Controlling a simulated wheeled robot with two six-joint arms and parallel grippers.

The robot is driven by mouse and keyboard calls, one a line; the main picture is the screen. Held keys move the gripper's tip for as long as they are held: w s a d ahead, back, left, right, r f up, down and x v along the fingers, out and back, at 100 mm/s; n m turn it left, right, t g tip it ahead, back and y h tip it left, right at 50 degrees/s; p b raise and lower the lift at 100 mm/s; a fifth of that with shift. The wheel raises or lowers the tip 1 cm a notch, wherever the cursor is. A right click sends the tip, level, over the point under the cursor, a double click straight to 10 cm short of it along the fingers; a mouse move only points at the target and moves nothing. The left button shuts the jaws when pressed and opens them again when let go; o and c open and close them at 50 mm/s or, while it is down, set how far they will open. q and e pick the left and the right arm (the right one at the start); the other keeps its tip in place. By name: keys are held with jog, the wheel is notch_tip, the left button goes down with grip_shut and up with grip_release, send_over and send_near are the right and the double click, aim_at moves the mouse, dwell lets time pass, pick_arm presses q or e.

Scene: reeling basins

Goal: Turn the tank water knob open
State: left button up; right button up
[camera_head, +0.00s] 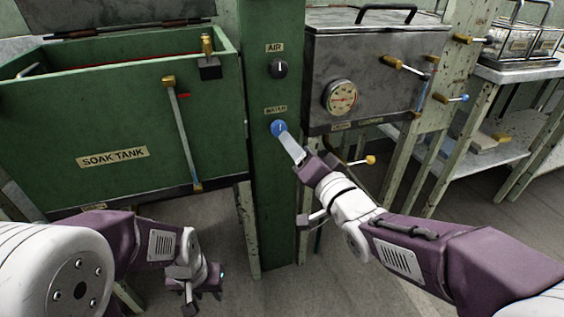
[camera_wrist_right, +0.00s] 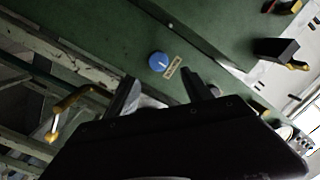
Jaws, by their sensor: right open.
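The blue water knob (camera_head: 279,128) sits on the green post below the WATER label (camera_head: 276,110). It has a small white pointer mark. In the right wrist view the knob (camera_wrist_right: 158,62) lies just beyond the fingertips, in line with the gap between them. My right gripper (camera_head: 287,138) is open and points at the knob; one pale finger shows close to it, and contact cannot be told. In the wrist view the two fingers (camera_wrist_right: 165,88) stand apart with nothing between them. My left gripper (camera_head: 203,284) hangs low before the soak tank (camera_head: 190,130); its opening is unclear.
A black AIR knob (camera_head: 279,68) is above the water knob on the green post (camera_head: 270,190). A grey metal basin with a gauge (camera_head: 341,97) and brass-tipped levers stands to the right. A shelf table (camera_head: 520,71) is at the far right.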

aim_at(281, 130)
pick_arm(q)
jog(key=shift+f, duration=0.35)
pick_arm(e)
jog(key=shift+a+f, duration=0.1)
jog(key=shift+f, duration=0.15)
jog(key=b+x, duration=0.3)
jog(key=x, duration=0.5)
jog(key=shift+w+a+f, duration=0.1)
jog(key=shift+w+a, duration=0.05)
jog(key=shift+w, duration=0.1)
jog(key=shift+w+a, duration=0.1)
jog(key=shift+w, duration=0.1)
grip_shut()
pick_arm(q)
notch_tip(281, 130, down, 4)
jog(key=shift+r, duration=0.2)
